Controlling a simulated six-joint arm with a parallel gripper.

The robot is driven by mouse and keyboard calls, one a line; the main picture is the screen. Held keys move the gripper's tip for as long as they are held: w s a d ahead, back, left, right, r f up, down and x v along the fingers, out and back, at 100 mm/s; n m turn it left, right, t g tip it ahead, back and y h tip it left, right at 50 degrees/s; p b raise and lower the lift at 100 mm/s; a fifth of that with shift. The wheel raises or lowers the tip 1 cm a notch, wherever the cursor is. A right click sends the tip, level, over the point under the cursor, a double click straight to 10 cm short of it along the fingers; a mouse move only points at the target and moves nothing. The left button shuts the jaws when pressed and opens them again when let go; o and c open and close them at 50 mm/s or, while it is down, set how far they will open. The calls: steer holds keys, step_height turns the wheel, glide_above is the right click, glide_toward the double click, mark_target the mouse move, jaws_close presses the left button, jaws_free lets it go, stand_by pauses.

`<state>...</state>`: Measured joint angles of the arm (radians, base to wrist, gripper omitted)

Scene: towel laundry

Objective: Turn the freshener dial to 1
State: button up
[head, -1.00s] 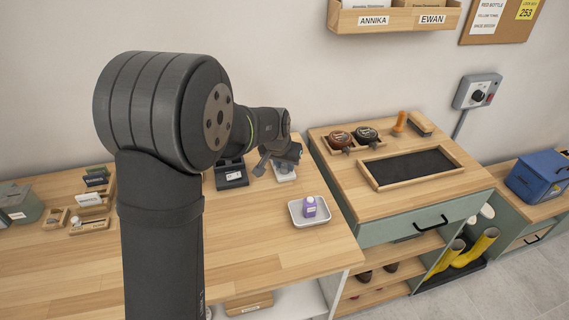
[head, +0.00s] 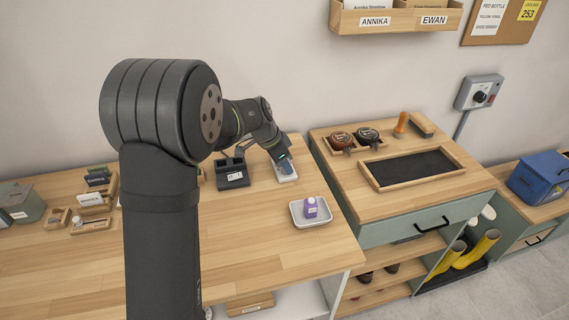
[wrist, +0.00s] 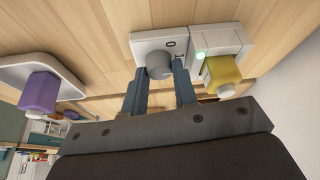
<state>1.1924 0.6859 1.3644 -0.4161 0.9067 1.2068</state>
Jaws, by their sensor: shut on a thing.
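The freshener dial (wrist: 158,64) is a round grey knob on a pale panel (wrist: 145,44) in the wrist view. My gripper (wrist: 158,78) has one finger on each side of the dial and is shut on it. In the head view my gripper (head: 284,164) reaches down onto the white freshener (head: 289,179), and the dial is hidden there. A green light (wrist: 200,54) glows on the white housing beside the panel. A yellow bottle (wrist: 223,74) sits at that housing. The dial's setting cannot be read.
A pale tray (head: 296,219) with a purple bottle (head: 310,208) stands in front of the freshener. A dark holder (head: 232,180) stands to its left. The wooden counter in front (head: 260,240) is clear. A wall box with a knob (head: 478,94) is at the far right.

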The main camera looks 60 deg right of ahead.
steer(key=shift+f+m, duration=0.1)
steer(key=shift+m, duration=0.3)
steer(key=shift+a, duration=0.1)
steer(key=o, duration=1)
